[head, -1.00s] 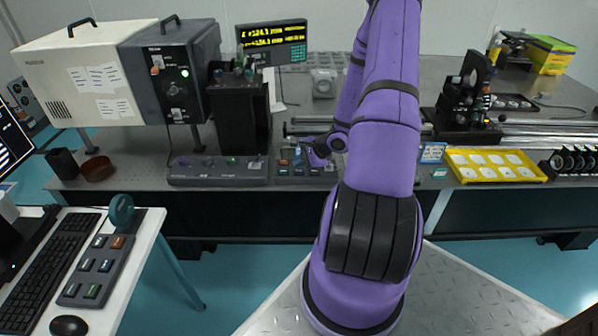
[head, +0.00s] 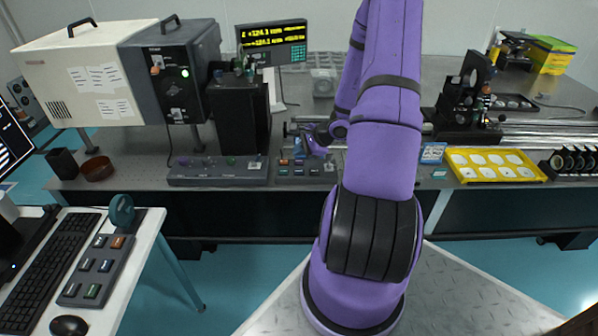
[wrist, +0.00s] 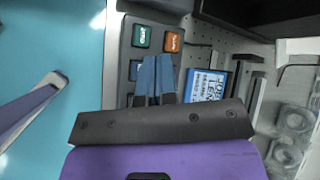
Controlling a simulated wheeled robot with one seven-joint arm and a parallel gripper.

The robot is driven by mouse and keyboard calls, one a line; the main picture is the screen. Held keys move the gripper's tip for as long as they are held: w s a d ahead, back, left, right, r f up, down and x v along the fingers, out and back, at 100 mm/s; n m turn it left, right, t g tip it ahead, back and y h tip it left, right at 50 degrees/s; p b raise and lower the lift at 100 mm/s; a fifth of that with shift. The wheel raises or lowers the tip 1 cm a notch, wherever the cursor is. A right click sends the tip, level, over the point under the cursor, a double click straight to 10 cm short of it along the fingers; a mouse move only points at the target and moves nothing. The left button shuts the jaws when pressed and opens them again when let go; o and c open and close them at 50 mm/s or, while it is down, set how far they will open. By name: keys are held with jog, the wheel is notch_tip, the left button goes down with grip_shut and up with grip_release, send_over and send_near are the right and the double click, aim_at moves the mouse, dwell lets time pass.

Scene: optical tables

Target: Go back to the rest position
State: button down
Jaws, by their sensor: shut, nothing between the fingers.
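My gripper shows in the wrist view (wrist: 156,62) with its two blue fingers close together, shut and empty. Below and behind the fingers there is a dark button panel (wrist: 131,70) with a green button (wrist: 142,36) and an orange button (wrist: 173,42). In the head view my purple arm rises over the table's front edge. Its wrist end is small and partly hidden behind the arm, just above the front button panel (head: 297,171). Whether the fingers touch the panel cannot be told.
A blue labelled box (wrist: 207,84) lies beside the panel. The optical table (head: 345,118) carries a large lamp housing (head: 172,75), a black box (head: 240,115), rails and a yellow tray (head: 495,166). A desk with a keyboard (head: 52,262) stands at the left. Blue floor is free between.

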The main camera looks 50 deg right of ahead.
dwell(0.5)
jog(key=w+a+r+n+g+y, duration=0.2)
jog(key=a+r+n+g, duration=0.2)
jog(key=a+r+n, duration=1.3)
jog(key=s+a+r+n+g+h, duration=0.1)
jog(key=s+a+r, duration=0.45)
jog(key=r, duration=0.25)
jog(key=s+a+r+h, duration=0.1)
jog(key=s+a+r, duration=0.3)
jog(key=a+r, duration=0.25)
jog(key=s+a+r+n+t+h, duration=0.1)
jog(key=s+r+n+h, duration=0.2)
jog(key=s+r, duration=0.3)
jog(key=s+n, duration=0.1)
jog(key=s, duration=0.3)
jog(key=shift+s+a+r+n+t, duration=0.25)
jog(key=shift+s+r+n+t, duration=0.05)
jog(key=shift+r, duration=0.1)
